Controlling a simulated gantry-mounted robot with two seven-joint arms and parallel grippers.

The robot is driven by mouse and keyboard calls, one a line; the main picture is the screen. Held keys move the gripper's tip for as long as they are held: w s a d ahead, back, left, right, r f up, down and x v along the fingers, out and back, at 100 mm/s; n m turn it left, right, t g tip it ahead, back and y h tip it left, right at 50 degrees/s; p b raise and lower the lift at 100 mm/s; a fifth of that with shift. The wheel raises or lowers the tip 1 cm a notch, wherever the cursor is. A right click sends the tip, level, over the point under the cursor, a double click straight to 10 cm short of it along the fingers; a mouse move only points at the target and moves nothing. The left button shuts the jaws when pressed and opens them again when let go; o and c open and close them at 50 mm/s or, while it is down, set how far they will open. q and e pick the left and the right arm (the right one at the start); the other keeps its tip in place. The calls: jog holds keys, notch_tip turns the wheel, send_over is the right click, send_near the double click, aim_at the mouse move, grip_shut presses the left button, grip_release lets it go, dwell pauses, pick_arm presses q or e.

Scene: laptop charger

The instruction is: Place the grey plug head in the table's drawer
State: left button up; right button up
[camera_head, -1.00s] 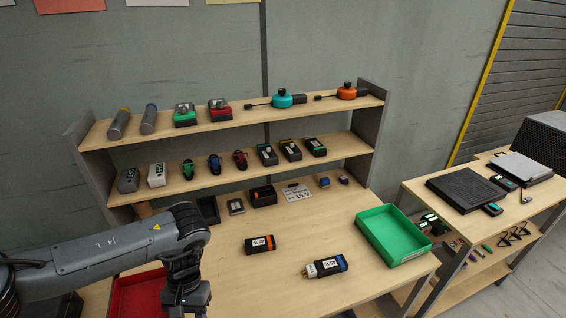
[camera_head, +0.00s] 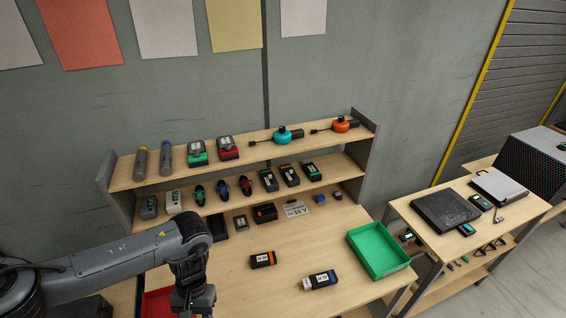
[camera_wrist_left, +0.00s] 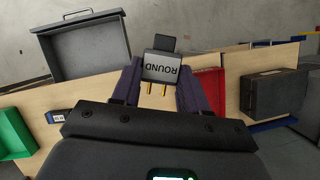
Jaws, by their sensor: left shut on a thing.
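My left gripper (camera_wrist_left: 165,88) is shut on the grey plug head (camera_wrist_left: 160,68) in the left wrist view. The plug head has a grey face marked ROUND, a dark end and gold pins pointing toward the wrist. An open grey drawer (camera_wrist_left: 88,50) with a handle shows beyond it at upper left; it looks empty. The plug head is apart from the drawer in the picture. In the head view my left gripper (camera_head: 194,300) is at the bottom edge, and its held plug head is hidden there. My right gripper is in neither view.
A green tray (camera_head: 378,252) stands at the table's right. A red tray (camera_head: 156,302) is beside my left arm. Shelves (camera_head: 240,190) stand behind.

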pick_arm(q)
jog(key=shift+s+r+p, duration=0.1)
jog(key=shift+r+p, duration=0.45)
jog(key=shift+r, duration=0.1)
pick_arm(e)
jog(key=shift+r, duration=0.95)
